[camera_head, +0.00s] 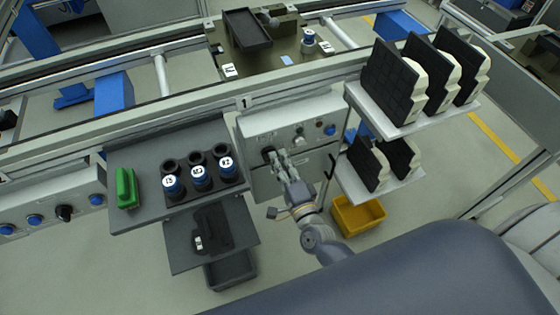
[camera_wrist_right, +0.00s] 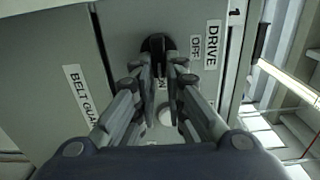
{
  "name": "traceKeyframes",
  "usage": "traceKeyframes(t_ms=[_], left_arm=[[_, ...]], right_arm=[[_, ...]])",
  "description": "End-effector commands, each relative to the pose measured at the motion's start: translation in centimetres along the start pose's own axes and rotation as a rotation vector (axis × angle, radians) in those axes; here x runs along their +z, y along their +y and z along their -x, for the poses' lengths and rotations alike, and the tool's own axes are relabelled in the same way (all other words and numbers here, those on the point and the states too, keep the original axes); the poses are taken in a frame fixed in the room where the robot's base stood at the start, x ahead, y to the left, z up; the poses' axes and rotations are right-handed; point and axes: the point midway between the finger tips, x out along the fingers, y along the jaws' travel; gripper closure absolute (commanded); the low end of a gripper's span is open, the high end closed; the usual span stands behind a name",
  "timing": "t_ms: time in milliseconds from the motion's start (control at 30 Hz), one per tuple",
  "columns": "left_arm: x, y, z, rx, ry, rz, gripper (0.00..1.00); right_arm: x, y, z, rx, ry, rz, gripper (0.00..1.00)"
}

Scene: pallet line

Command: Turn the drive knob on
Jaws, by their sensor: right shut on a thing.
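The drive knob (camera_wrist_right: 153,43) is black and round, on a grey control panel (camera_head: 310,122). In the wrist view the DRIVE label (camera_wrist_right: 212,45) and the OFF label (camera_wrist_right: 196,47) are to its right. A label below the knob is mostly hidden by the fingers. In the head view the knob (camera_head: 266,152) is at the panel's left, just beyond my right gripper. My right gripper (camera_wrist_right: 160,72) is shut on the knob, one finger on each side. Which label the knob points to cannot be told. My left gripper is not in view.
A lamp or button row (camera_head: 318,126) is close right of the knob. A shelf (camera_head: 400,118) with dark pads stands to the right, and a tray (camera_head: 150,212) with blue-and-black cylinders to the left. A yellow bin (camera_head: 358,216) is on the floor.

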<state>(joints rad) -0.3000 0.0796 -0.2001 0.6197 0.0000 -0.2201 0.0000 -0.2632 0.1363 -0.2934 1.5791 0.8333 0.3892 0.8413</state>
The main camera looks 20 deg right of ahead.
Motion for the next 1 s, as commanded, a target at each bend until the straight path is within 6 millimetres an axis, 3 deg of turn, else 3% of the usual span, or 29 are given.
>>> traceKeyframes(t_ms=[333,367,433,800,1000], left_arm=[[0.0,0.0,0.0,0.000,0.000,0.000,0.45],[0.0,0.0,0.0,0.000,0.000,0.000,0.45],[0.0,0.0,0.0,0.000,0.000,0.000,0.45],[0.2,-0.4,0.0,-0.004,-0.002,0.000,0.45],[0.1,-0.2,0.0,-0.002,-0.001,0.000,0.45]], right_arm=[[0.0,0.1,0.0,0.002,0.000,-0.006,1.00],[0.0,0.1,0.0,0.002,0.000,-0.006,0.82],[0.0,0.1,0.0,0.002,0.000,-0.005,0.68],[0.0,0.1,0.3,0.002,0.000,-0.003,0.68],[0.0,0.2,3.0,0.005,-0.002,-0.002,0.68]])
